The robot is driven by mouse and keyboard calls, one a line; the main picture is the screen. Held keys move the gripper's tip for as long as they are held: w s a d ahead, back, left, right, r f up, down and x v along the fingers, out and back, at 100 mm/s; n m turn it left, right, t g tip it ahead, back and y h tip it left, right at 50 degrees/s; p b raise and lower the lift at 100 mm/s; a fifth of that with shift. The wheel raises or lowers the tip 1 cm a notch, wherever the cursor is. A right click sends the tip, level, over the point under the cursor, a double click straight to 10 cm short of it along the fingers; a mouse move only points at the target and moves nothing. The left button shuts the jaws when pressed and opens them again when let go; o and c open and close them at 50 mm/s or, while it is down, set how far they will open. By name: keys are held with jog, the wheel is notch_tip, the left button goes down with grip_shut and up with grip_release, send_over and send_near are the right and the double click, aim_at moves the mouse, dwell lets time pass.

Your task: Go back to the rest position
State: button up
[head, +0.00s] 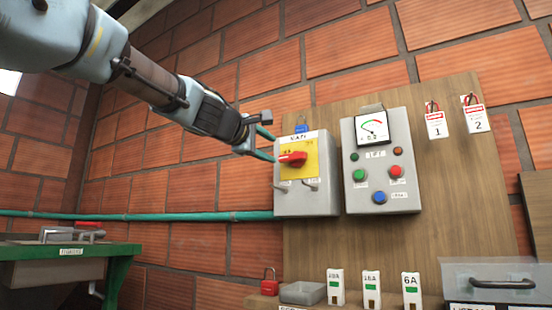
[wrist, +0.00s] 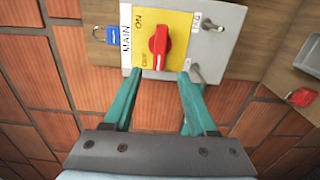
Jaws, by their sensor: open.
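My gripper (head: 265,144) is at the left of the grey main switch box in the head view, its teal fingers pointing at the box. In the wrist view my gripper (wrist: 157,80) is open, with nothing between its fingers. The main switch box (head: 315,201) has a yellow plate (head: 311,171) and a red rotary handle (head: 293,159). In the wrist view the red handle (wrist: 159,48) lies just beyond the fingertips, apart from them as far as I can tell. A blue padlock (head: 301,130) is at the top of the box.
A grey meter box (head: 381,184) with coloured buttons is to the right on the wooden board (head: 440,180). Tags 1 (head: 435,122) and 2 (head: 477,116) hang farther right. A red padlock (head: 269,284), grey tray (head: 303,292) and breakers (head: 336,288) stand below. A green bench (head: 118,252) is at left.

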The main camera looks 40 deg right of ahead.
jog(key=shift+a, duration=0.3)
dwell(0.4)
